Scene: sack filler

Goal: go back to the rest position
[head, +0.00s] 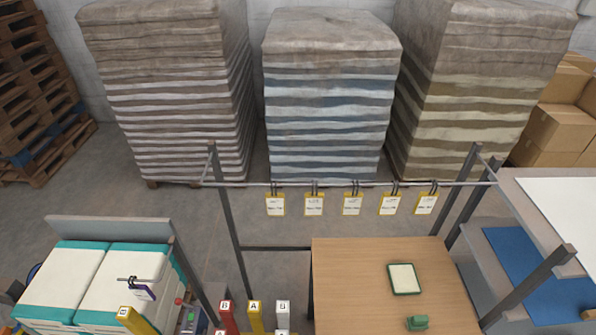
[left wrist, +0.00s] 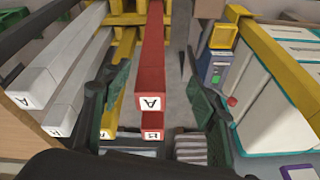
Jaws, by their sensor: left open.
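My left gripper (left wrist: 159,72) shows in the left wrist view as two dark green fingers spread apart. A red bar (left wrist: 150,55) with a white "A" end label appears between them; the fingers stand clear on both sides, and I cannot tell how far away the bar is. A second red bar end with a label shows lower down. Neither of my grippers shows in the head view. My right gripper is in neither view.
White bars (left wrist: 75,85) and yellow bars lie beside the red ones. In the head view, labelled bar ends (head: 255,315) stand left of the wooden table (head: 350,275). Several yellow tags (head: 352,204) hang from a rail.

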